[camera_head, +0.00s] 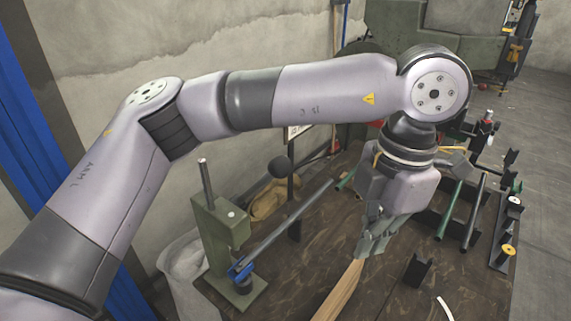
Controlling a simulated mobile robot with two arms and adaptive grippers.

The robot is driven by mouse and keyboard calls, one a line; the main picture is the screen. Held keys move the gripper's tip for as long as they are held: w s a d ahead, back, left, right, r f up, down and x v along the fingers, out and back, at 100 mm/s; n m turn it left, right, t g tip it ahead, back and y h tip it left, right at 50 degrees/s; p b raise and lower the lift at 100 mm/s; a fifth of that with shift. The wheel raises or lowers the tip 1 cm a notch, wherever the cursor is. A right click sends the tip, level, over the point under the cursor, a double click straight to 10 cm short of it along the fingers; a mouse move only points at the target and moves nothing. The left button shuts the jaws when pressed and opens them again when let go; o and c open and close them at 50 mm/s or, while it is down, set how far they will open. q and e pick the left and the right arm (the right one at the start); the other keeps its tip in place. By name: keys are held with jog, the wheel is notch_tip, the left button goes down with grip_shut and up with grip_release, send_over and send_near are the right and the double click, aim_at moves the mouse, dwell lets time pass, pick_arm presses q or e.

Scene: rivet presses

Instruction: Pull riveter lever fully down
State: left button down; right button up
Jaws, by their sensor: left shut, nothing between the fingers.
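A green riveter press (222,232) with an upright metal rod stands on a green base plate at the left of the table. A long grey bar (287,226), which looks like its lever, slopes up to the right from a blue fitting (240,271) low on the press. A black ball (278,167) shows behind the bar; I cannot tell whether it belongs to the lever. My left gripper (366,252) points down over the table, shut and empty, to the right of the bar and apart from it. My right gripper is not in view.
A wooden handle (341,290) lies just below my left fingertips. The dark table (385,300) also carries a small black bracket (417,271), green and black rods (450,210), and fixtures along its right edge. A white sack (183,268) stands beside the press.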

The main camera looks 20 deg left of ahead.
pick_arm(q)
jog(key=shift+s+d+f, duration=0.1)
jog(key=shift+d+f, duration=0.15)
jog(key=shift+d, duration=0.1)
jog(key=shift+s+d+f+b, duration=0.25)
jog(key=shift+d+f+b, duration=0.3)
jog(key=shift+d, duration=0.1)
jog(key=shift+s+d+f+b, duration=0.25)
jog(key=shift+d+f+b, duration=0.2)
jog(key=shift+d, duration=0.25)
jog(key=shift+s+d+f+b, duration=0.25)
jog(key=shift+d+f+b, duration=0.25)
jog(key=shift+d, duration=0.2)
